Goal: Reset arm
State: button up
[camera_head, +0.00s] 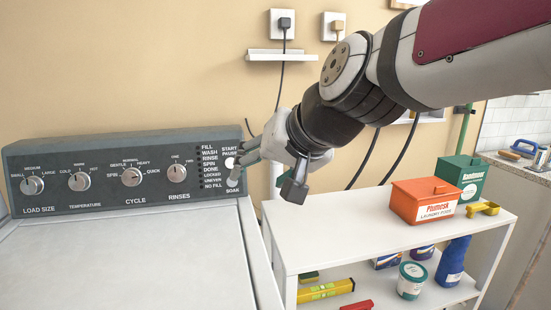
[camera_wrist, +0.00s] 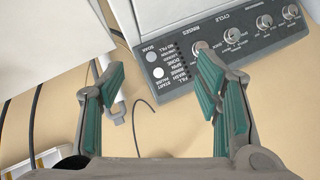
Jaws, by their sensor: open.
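My gripper (camera_head: 243,163) is at the right end of the washer's control panel (camera_head: 105,197), by the START/PAUSE and SOAK buttons, in the head view. In the wrist view, my gripper (camera_wrist: 160,95) has its two green-padded fingers spread apart with nothing between them. The panel (camera_wrist: 205,62) lies ahead of the fingers, turned upside down in that view. The white start button (camera_wrist: 156,84) and grey soak button (camera_wrist: 158,72) show between the fingertips. I cannot tell whether a finger touches the panel. My arm (camera_head: 350,85) reaches in from the upper right.
A white shelf (camera_head: 350,235) stands right of the washer (camera_head: 140,265). It bears an orange laundry box (camera_head: 425,199), a green box (camera_head: 462,174) and a yellow scoop (camera_head: 484,209). Bottles and a yellow level (camera_head: 326,290) lie below. Outlets and cords (camera_head: 281,75) are on the wall.

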jog(key=s+d+f+g+h, duration=0.2)
jog(key=s+d+f, duration=0.2)
jog(key=s+d, duration=0.4)
jog(key=s+d+f+g+h, duration=0.2)
jog(key=s+d+f, duration=0.35)
jog(key=s, duration=0.55)
jog(key=s+d+f+g+h, duration=0.2)
jog(key=s+d+f+g, duration=0.1)
jog(key=s+d, duration=0.55)
notch_tip(320, 180, up, 15)
jog(key=t+p, duration=0.3)
jog(key=p, duration=1)
jog(key=shift+a+f, duration=0.2)
jog(key=shift+a, duration=0.1)
jog(key=shift+w, duration=0.1)
